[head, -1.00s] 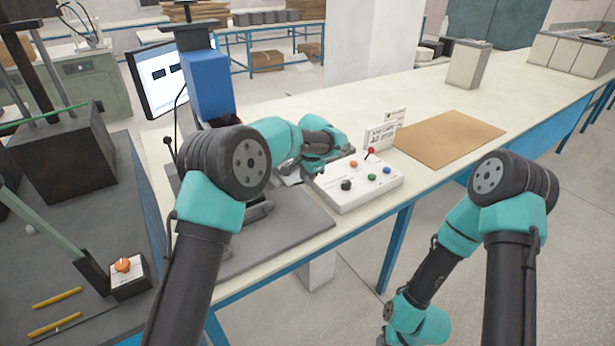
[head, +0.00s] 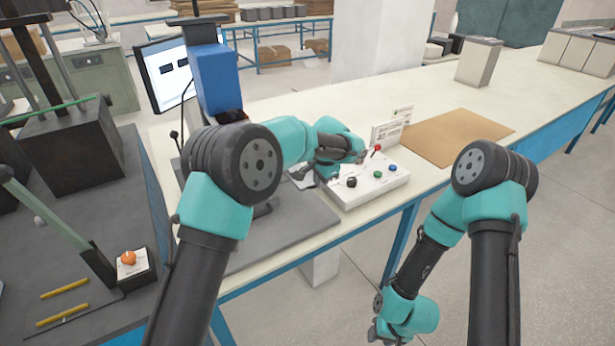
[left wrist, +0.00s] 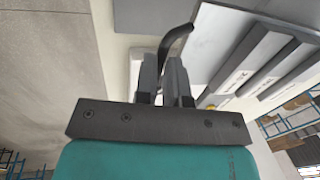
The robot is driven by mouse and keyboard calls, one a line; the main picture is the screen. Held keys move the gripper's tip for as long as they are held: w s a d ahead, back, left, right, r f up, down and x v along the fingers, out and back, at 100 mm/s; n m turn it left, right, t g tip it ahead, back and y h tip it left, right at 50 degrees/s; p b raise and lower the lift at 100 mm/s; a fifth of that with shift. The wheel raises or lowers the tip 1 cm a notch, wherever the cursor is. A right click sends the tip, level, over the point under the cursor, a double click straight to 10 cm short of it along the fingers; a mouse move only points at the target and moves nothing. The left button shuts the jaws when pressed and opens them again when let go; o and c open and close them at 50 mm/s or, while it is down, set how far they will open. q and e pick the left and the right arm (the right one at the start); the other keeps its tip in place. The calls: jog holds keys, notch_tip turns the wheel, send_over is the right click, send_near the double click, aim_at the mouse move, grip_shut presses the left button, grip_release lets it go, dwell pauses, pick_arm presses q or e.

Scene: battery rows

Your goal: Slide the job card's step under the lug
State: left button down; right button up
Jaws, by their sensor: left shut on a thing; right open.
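My left gripper (head: 326,176) is at the left edge of the white button box (head: 372,188). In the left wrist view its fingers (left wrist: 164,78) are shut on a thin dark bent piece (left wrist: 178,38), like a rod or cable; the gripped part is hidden. Grey stepped pieces (left wrist: 252,58) with small lettering, too small to read, lie to the right of the fingers there, apart from them. A white card with print (head: 387,133) stands behind the button box; its text is unreadable. I cannot make out a lug for certain. My right gripper (head: 382,336) hangs low, off the bench, open and empty.
A grey mat (head: 285,235) lies at the bench's near left. A brown board (head: 455,137) lies right of the card. A blue upright device (head: 215,80) and a monitor (head: 165,78) stand behind my left arm.

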pick_arm(q)
jog(key=shift+s+d, duration=0.15)
jog(key=shift+s, duration=0.1)
jog(key=c, duration=1.5)
grip_release()
jog(key=shift+c, duration=0.2)
jog(key=o, duration=0.3)
jog(key=shift+o, duration=0.2)
jog(key=shift+r, duration=0.15)
notch_tip(320, 180, up, 17)
jog(key=s+d, duration=0.1)
jog(key=s, duration=0.1)
jog(key=shift+s+d, duration=0.25)
jog(key=shift+s, duration=0.05)
